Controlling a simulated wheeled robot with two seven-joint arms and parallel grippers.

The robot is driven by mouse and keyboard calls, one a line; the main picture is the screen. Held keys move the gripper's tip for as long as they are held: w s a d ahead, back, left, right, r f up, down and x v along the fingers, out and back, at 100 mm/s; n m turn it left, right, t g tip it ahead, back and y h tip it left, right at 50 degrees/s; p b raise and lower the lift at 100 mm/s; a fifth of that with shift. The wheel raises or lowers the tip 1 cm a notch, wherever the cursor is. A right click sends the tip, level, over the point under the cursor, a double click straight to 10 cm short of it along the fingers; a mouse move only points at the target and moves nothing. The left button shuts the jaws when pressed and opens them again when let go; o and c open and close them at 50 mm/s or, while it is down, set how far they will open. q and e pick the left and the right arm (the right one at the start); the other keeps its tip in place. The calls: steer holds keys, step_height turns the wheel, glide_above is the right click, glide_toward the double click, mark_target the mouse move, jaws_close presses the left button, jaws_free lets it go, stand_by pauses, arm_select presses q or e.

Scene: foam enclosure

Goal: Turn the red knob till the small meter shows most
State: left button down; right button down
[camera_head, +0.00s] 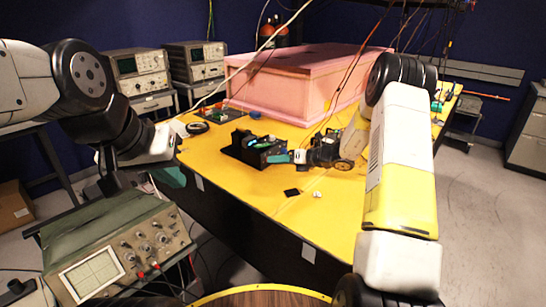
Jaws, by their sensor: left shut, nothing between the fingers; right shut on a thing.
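A small black device (240,147) with green and blue parts on top stands on the yellow table. My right gripper (270,158) comes in from the right, its teal fingers at the device's right front side. It is shut on a small part there, apparently the red knob, which the fingers hide. I cannot make out the small meter or its reading at this size. My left gripper (172,178) is shut and empty beside the table's left edge, pointing down, well apart from the device.
A large pink foam box (290,80) fills the back of the yellow table (225,180). A green oscilloscope (115,245) stands at the lower left, below my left arm. A small black piece (292,192) lies near the table's front. Cables hang over the box.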

steer(key=shift+w+d+f+m+g+y, duration=0.15)
steer(key=shift+m+y, duration=0.3)
steer(key=shift+m, duration=0.35)
steer(key=shift+d+m+g+y, duration=0.15)
steer(key=shift+m+y, duration=0.3)
steer(key=shift+m, duration=0.35)
steer(key=shift+a, duration=0.1)
steer(key=c, duration=1.3)
jaws_free()
steer(key=shift+o, duration=0.2)
steer(key=v, duration=0.7)
steer(key=shift+d, duration=0.3)
